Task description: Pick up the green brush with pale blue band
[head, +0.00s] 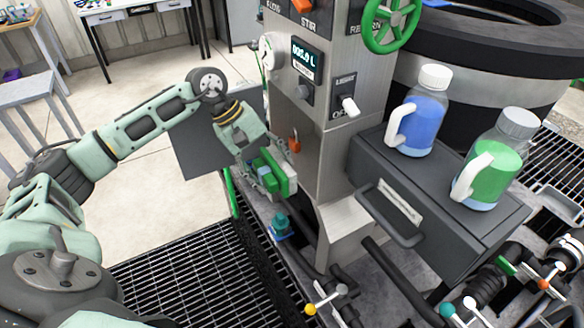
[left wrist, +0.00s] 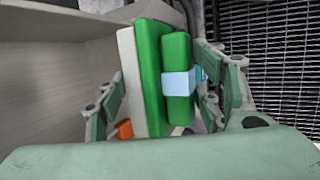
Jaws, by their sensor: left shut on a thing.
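The green brush with pale blue band (head: 284,178) is held at the side of the grey control column in the head view. In the left wrist view the brush (left wrist: 178,95) shows a green handle part with a pale blue band, next to a longer green block with a whitish layer. My left gripper (head: 268,176) is shut on the brush. Its fingers stand on both sides of it in the left wrist view (left wrist: 165,115). The fingers hide part of the brush in the head view. My right gripper is not in view.
The grey control column (head: 335,130) stands close right of my left gripper, with an orange padlock-like piece (head: 295,141). A teal knob-like piece (head: 281,225) is below. Blue (head: 424,125) and green (head: 492,172) jugs stand on a dark drawer box (head: 480,232). Floor grating (head: 180,275) lies lower left.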

